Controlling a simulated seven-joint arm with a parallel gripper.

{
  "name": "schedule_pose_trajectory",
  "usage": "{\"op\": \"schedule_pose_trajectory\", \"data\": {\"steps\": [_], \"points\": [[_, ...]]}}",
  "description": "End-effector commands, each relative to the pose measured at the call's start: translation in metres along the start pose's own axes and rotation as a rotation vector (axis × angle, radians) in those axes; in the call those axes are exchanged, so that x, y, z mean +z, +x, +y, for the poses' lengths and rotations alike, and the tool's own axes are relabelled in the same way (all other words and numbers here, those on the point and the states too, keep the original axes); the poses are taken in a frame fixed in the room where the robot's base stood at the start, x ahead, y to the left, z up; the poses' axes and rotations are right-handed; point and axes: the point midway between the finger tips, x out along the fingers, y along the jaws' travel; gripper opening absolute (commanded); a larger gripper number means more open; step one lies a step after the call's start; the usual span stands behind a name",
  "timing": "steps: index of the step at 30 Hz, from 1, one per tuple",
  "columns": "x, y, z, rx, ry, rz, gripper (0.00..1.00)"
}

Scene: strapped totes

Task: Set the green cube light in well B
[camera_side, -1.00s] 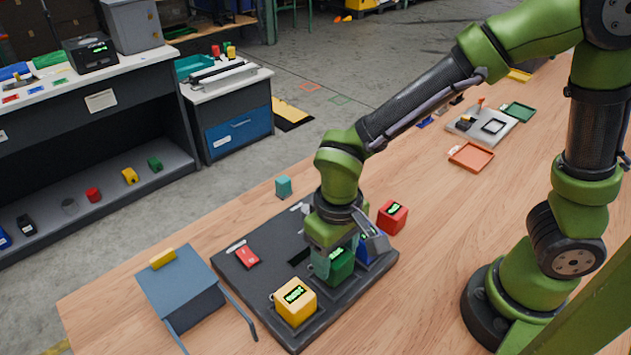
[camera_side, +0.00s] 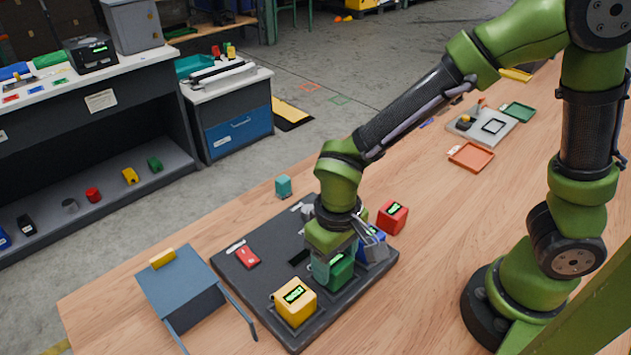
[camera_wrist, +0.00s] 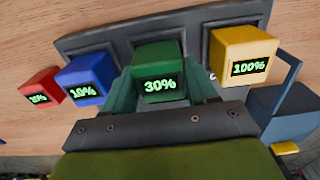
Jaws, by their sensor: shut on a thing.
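The green cube light (camera_side: 340,268), its display reading 30%, is between the fingers of my gripper (camera_side: 335,262). It also shows in the wrist view (camera_wrist: 159,72), with a finger on each side of it. It is at the near row of the dark tray (camera_side: 232,262), between the yellow cube light (camera_side: 295,302) and the blue cube light (camera_side: 372,245). In the wrist view the yellow cube reads 100% and the blue one 10%. I cannot tell whether the green cube's base is down in a well. No well letters are readable.
A red cube light (camera_side: 392,217) stands on the table just off the tray. A red piece (camera_side: 247,257) lies on the tray.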

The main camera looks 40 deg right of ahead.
Motion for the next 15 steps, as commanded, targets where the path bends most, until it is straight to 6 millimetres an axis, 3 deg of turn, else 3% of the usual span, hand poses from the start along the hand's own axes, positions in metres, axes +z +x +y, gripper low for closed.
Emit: {"op": "schedule_pose_trajectory", "data": {"steps": [14, 15], "points": [[0.0002, 0.0039, 0.0000, 0.000, 0.001, 0.000, 0.18], [0.0002, 0.0038, -0.0001, 0.000, 0.001, 0.000, 0.64]]}}
